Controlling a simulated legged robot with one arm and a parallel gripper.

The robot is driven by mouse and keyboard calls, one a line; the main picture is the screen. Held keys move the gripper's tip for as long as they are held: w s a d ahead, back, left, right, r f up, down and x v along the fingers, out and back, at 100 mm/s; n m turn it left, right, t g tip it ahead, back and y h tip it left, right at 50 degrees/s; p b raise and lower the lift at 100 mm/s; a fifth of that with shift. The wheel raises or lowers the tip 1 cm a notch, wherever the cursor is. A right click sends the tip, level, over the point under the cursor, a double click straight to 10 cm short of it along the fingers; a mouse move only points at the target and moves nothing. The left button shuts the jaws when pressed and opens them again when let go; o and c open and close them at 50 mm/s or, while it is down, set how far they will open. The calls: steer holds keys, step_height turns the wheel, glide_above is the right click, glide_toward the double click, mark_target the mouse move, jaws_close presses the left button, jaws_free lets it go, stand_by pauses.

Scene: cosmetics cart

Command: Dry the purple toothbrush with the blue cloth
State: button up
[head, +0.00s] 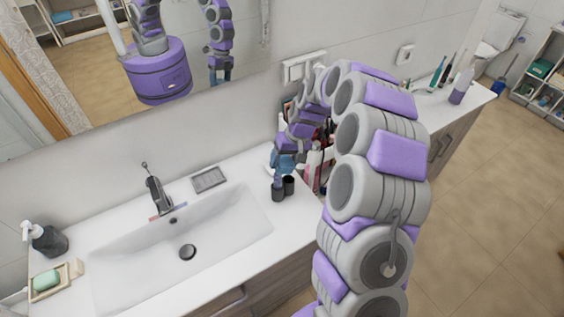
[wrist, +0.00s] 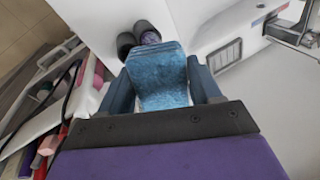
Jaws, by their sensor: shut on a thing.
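The blue cloth (wrist: 160,78) fills the space between the two fingers of my gripper (wrist: 163,70) in the wrist view. My gripper is shut on it. In the head view, my gripper (head: 283,163) and the cloth sit just above two small dark cups (head: 278,192) at the right end of the sink counter. A small purple piece (wrist: 150,38) shows beyond the cloth, at the cups; it looks like part of the purple toothbrush. The rest of it is hidden by the cloth and cup. I cannot tell whether the cloth touches it.
The sink basin (head: 200,240) and faucet (head: 157,190) lie left of the cups. Crowded bottles and tubes (head: 318,165) stand close on the right. A soap dish (head: 50,283) and dispenser (head: 48,240) are far left. Toothbrushes and a purple bottle (head: 461,88) stand on the far right counter.

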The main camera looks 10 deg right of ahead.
steer(key=shift+r+p, duration=0.85)
steer(key=shift+r, duration=2.65)
